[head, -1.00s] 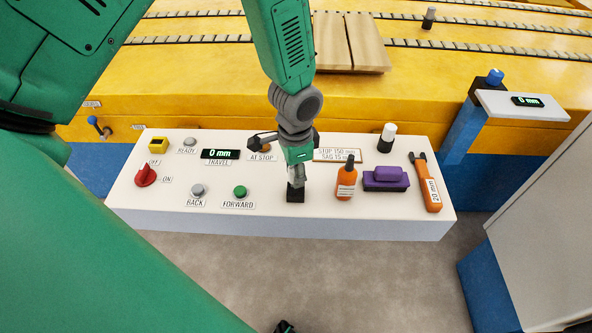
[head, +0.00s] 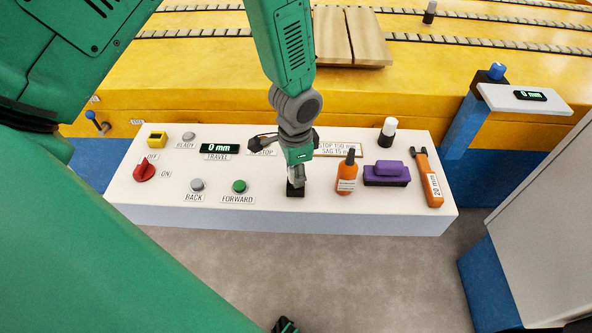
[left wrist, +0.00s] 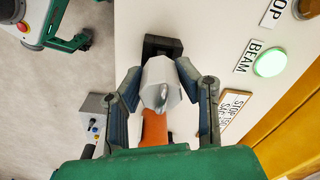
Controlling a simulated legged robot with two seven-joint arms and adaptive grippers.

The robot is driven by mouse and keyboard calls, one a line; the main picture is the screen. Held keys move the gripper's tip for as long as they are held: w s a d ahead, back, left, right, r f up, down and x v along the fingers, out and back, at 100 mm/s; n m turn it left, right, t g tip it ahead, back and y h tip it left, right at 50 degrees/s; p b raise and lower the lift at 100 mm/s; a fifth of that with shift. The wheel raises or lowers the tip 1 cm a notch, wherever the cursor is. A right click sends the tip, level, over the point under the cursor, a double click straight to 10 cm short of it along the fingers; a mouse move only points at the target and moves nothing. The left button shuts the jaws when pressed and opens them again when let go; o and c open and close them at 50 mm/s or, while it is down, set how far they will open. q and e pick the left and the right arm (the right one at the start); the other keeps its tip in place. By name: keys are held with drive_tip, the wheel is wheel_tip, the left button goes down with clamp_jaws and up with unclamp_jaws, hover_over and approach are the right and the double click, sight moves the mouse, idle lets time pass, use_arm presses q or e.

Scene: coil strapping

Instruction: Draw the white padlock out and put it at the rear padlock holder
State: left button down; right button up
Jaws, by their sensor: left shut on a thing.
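My left gripper (head: 296,178) is over the front middle of the white control panel, pointing down. In the left wrist view its two fingers (left wrist: 162,92) are closed on the sides of the white padlock (left wrist: 160,78), which has a faceted body with a small grey metal part on the near face. A small black block (head: 296,191) is right at the fingertips, and it also shows beyond the padlock in the left wrist view (left wrist: 160,45). I cannot tell whether the padlock touches it. The padlock is mostly hidden in the head view. I cannot make out which thing is the rear padlock holder.
An orange bottle (head: 347,178), a purple brush-like block (head: 386,172) and an orange wrench (head: 429,180) are right of the gripper. A white-capped bottle (head: 388,132) is behind. A red knob (head: 144,172) and a green button (head: 239,187) are left.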

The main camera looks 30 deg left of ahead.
use_arm(q)
drive_tip(key=shift+f, duration=0.7)
drive_tip(key=c, duration=1.1)
unclamp_jaws()
drive_tip(key=shift+r, duration=0.1)
wheel_tip(320, 180, up, 12)
drive_tip(key=shift+d+f, duration=0.1)
drive_tip(key=shift+f, duration=0.1)
drive_tip(key=s+a+f+n, duration=0.1)
drive_tip(key=s+f+n, duration=0.5)
drive_tip(key=s+f, duration=1.3)
drive_tip(key=s, duration=0.3)
drive_tip(key=shift+s+a+f+n, duration=0.2)
drive_tip(key=shift+f+n, duration=0.1)
